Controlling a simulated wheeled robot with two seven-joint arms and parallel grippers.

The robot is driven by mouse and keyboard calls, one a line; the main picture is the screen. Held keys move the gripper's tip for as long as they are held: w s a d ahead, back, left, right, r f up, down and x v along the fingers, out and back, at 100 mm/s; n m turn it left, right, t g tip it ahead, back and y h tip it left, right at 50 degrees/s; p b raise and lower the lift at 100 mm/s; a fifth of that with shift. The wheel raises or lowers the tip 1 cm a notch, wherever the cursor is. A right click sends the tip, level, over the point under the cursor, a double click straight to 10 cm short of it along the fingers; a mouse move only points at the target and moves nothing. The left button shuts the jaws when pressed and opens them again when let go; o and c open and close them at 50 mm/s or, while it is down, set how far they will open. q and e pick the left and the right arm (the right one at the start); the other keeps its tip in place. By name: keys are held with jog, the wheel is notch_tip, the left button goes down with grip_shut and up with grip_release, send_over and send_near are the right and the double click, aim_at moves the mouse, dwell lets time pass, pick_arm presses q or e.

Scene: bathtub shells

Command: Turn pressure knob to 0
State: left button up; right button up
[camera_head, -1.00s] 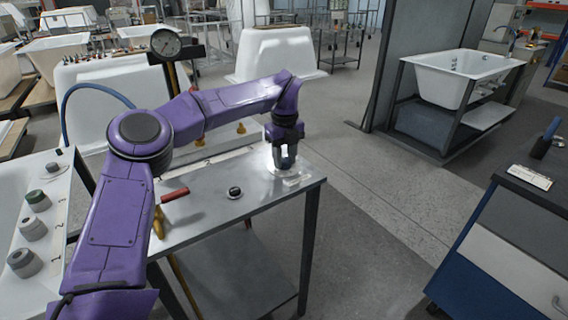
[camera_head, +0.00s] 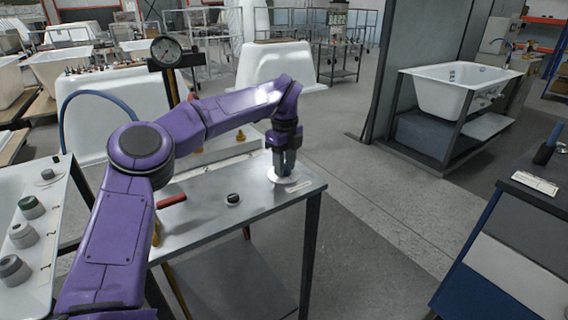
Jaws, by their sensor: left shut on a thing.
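My left gripper (camera_head: 284,172) reaches down from the purple arm onto a round white dial plate (camera_head: 299,184) at the far right corner of the metal table (camera_head: 265,208). Its fingers are shut on the knob at the plate's middle, and they hide that knob. The plate's markings are too small to read. A second, small dark knob (camera_head: 233,199) sits on the table to the left of the gripper. A round pressure gauge (camera_head: 166,50) stands on a post behind the table; its reading cannot be told. My right gripper is not in view.
A red-handled lever (camera_head: 172,201) lies at the table's left side, near brass fittings. A white panel with several grey and green knobs (camera_head: 22,236) is at the left. A blue cabinet (camera_head: 480,262) stands at the right, with clear floor between.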

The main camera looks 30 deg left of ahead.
pick_arm(q)
jog(key=shift+s+f, duration=0.1)
jog(key=shift+f, duration=0.1)
jog(key=o, duration=1)
jog(key=shift+o, duration=0.2)
jog(key=shift+r, duration=0.1)
notch_tip(320, 180, up, 10)
jog(key=p, duration=0.2)
jog(key=shift+r, duration=0.2)
jog(key=shift+r, duration=0.1)
